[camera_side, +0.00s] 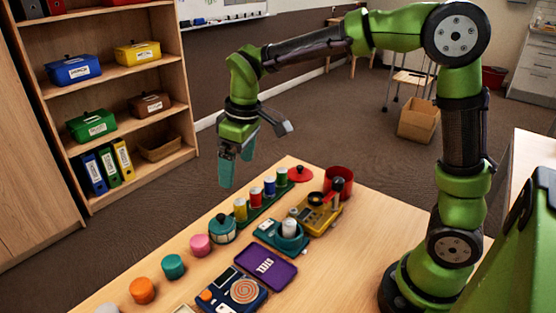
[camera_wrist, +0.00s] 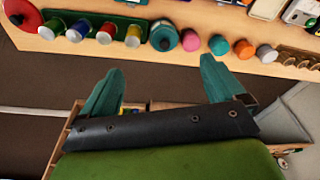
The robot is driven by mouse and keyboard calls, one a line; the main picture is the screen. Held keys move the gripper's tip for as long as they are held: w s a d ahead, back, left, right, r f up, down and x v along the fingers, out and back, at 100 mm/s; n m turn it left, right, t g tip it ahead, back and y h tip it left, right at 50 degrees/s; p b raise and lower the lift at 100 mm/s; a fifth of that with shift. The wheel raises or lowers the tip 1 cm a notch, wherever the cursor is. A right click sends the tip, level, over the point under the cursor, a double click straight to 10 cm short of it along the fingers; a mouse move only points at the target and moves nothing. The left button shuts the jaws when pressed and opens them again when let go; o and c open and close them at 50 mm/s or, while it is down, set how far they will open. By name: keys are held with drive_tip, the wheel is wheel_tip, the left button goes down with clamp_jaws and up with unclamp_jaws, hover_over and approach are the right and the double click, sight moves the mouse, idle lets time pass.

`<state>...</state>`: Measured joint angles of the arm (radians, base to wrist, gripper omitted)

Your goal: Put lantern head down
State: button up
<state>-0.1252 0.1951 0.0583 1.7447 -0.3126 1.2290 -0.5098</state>
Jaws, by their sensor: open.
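A round teal pot-like piece with a dark top (camera_side: 222,229), which may be the lantern head, stands on the table's far edge side, between the pink piece and the coloured cylinders. It also shows in the wrist view (camera_wrist: 163,36) at the top middle. I cannot tell for sure which thing is the lantern head. My gripper (camera_side: 226,180) is open, with teal fingers pointing down. It hangs above and beyond the table's far edge, over the floor, apart from every object. In the wrist view my gripper (camera_wrist: 160,68) has nothing between its spread fingers.
A green rack (camera_side: 262,208) holds several coloured cylinders beside the teal piece. Pink (camera_side: 200,245), teal (camera_side: 173,266) and orange (camera_side: 142,290) round pieces line the edge. A red pot (camera_side: 345,175) and yellow device (camera_side: 318,220) stand right. A shelf (camera_side: 140,90) stands behind.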

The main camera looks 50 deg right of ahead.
drive_tip(key=s+d+r+m+t, duration=0.1)
drive_tip(key=s+m+t, duration=0.1)
drive_tip(key=s, duration=0.3)
drive_tip(key=s+d+r+m+t+y, duration=0.1)
drive_tip(key=s+d+m, duration=0.1)
drive_tip(key=s, duration=0.4)
drive_tip(key=s+d+r+m+t, duration=0.1)
drive_tip(key=s+r+m+t, duration=0.1)
drive_tip(key=s+m, duration=0.2)
drive_tip(key=shift+s+d+t, duration=0.3)
drive_tip(key=shift+s+d, duration=0.05)
drive_tip(key=shift+s, duration=0.9)
